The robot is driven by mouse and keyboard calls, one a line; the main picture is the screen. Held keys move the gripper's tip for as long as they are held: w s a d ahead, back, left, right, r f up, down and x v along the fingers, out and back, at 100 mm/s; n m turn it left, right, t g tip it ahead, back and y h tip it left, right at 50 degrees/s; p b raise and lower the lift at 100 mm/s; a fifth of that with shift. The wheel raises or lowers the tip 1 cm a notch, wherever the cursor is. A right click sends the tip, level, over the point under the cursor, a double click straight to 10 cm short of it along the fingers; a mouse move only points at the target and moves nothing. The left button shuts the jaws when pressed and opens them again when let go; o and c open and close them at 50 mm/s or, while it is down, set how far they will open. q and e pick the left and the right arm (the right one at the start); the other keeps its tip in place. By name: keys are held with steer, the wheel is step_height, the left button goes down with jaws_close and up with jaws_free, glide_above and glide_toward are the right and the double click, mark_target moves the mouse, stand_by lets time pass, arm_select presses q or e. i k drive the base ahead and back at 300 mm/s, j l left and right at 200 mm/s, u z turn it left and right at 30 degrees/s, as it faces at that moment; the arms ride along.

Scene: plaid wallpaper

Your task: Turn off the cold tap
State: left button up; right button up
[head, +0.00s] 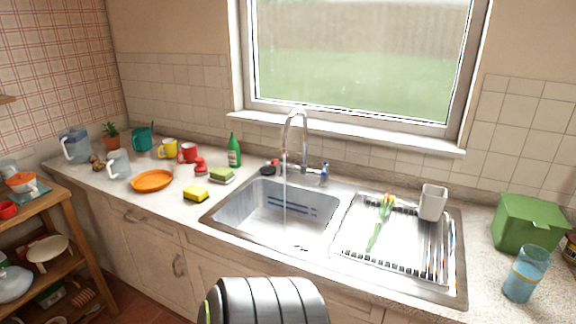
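A chrome gooseneck faucet (302,135) rises behind the left basin (272,212) of the steel sink. A thin stream of water (284,205) runs from its spout into the basin. The cold tap (324,173), a small handle with a blue mark, stands just right of the faucet base. A handle with a red mark, the hot tap (275,163), is on the left side, partly among dark items. Neither of my grippers shows in the head view, so nothing is seen touching the taps.
A drying rack (350,245) with tulips (381,220) and a white cup (433,202) is right of the basin. A green bottle (234,152), sponges, mugs and an orange plate (152,181) stand left. A green box (528,222) and blue glass (524,275) are far right.

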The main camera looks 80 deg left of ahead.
mark_target(325, 164)
steer(key=u, duration=2.25)
steer(key=i+l, duration=0.05)
